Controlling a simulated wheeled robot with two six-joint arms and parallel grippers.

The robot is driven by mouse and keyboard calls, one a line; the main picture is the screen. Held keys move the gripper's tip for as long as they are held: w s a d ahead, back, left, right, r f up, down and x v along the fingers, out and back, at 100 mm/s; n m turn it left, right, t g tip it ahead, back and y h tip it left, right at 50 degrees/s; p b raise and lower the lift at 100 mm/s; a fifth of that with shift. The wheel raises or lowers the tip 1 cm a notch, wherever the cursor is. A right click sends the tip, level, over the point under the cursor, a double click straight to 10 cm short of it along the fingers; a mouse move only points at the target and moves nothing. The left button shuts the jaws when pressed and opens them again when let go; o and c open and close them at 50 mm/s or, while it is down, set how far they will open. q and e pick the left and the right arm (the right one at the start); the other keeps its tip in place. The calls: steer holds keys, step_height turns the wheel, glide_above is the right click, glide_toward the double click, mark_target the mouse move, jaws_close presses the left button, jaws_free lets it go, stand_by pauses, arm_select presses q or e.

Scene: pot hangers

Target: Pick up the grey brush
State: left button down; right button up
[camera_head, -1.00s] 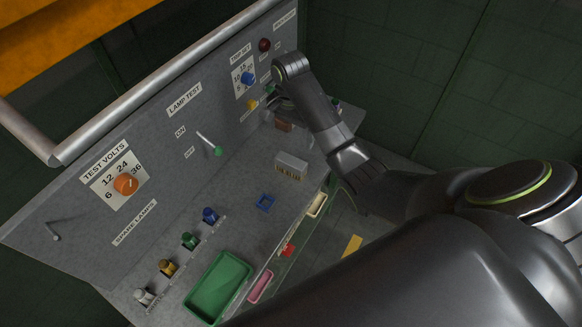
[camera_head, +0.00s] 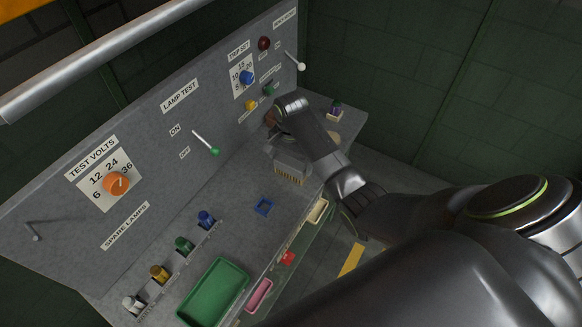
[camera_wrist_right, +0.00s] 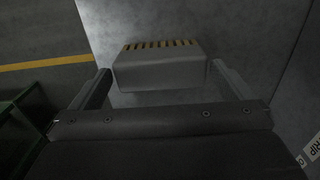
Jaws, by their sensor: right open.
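The grey brush (camera_head: 289,172), a block with pale yellow bristles along one side, lies on the grey bench. My right gripper (camera_head: 279,146) is low over the bench at the brush, which it partly covers in the head view. In the right wrist view the brush (camera_wrist_right: 160,67) sits between the two spread fingers of my right gripper (camera_wrist_right: 165,82), near their tips. There is a gap at the left finger; the right finger is very close to the brush, and I cannot tell whether they touch. My left gripper is not in view.
The grey panel (camera_head: 150,150) with knobs, levers and labels rises behind the bench. Several spare lamps (camera_head: 184,245) stand along its foot. A small lamp (camera_head: 336,107) stands at the far end.

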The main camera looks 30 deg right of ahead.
mark_target(291, 162)
steer(key=shift+d+f+p, duration=0.1)
steer(key=shift+f+p, duration=0.2)
steer(key=shift+f, duration=1.85)
steer(key=c, duration=0.7)
steer(key=shift+w+r+b, duration=0.1)
steer(key=shift+r+b, duration=0.4)
steer(key=shift+r, duration=4.6)
steer(key=shift+c, duration=0.2)
steer(key=o, duration=0.4)
steer(key=shift+c, duration=1.3)
